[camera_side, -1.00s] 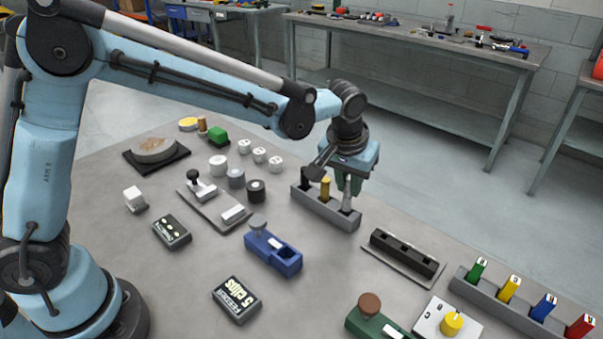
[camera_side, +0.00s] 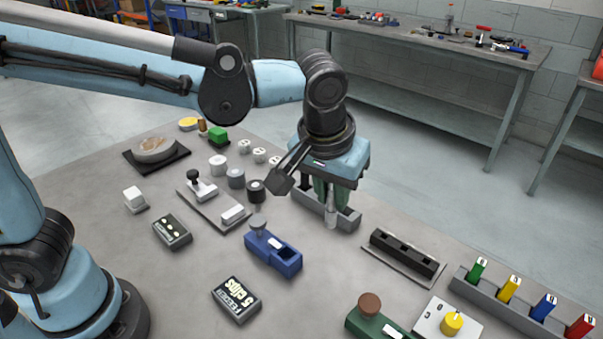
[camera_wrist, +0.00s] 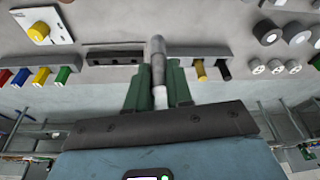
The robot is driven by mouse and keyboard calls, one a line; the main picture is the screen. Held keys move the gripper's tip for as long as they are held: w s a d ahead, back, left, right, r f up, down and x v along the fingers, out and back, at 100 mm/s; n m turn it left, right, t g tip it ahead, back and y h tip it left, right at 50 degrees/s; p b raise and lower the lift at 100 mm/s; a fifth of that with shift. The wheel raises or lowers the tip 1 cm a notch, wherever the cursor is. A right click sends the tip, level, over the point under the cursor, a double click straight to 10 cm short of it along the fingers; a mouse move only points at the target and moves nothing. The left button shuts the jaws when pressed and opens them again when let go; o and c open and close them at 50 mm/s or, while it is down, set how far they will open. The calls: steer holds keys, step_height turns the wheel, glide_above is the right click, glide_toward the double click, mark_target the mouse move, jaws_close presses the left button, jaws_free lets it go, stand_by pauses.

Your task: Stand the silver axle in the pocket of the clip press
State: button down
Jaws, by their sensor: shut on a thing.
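My gripper (camera_side: 327,196), with green fingers, is shut on the silver axle (camera_side: 331,214). The axle hangs upright with its lower end in front of the grey rack (camera_side: 350,219) in the side view. In the wrist view the axle (camera_wrist: 157,62) sticks out past the fingers (camera_wrist: 155,90). The blue press (camera_side: 272,250) with a grey knob stands on the table to the left of and nearer than my gripper. It has a white piece on top. I cannot tell for sure whether it is the clip press, and its pocket is not clear.
A black slotted block (camera_side: 404,252) lies to the right, with a green press (camera_side: 375,322) nearer. The rack holds a yellow pin (camera_wrist: 200,71) and a black pin (camera_wrist: 224,69).

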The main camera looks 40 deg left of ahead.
steer(key=s+a+f, duration=0.5)
steer(key=f, duration=0.1)
steer(key=shift+a, duration=0.15)
stand_by(0.5)
steer(key=shift+s+f, duration=0.1)
steer(key=shift+f, duration=1.55)
stand_by(2.4)
steer(key=shift+c, duration=2.3)
jaws_free()
steer(key=shift+r, duration=0.15)
step_height(320, 180, up, 7)
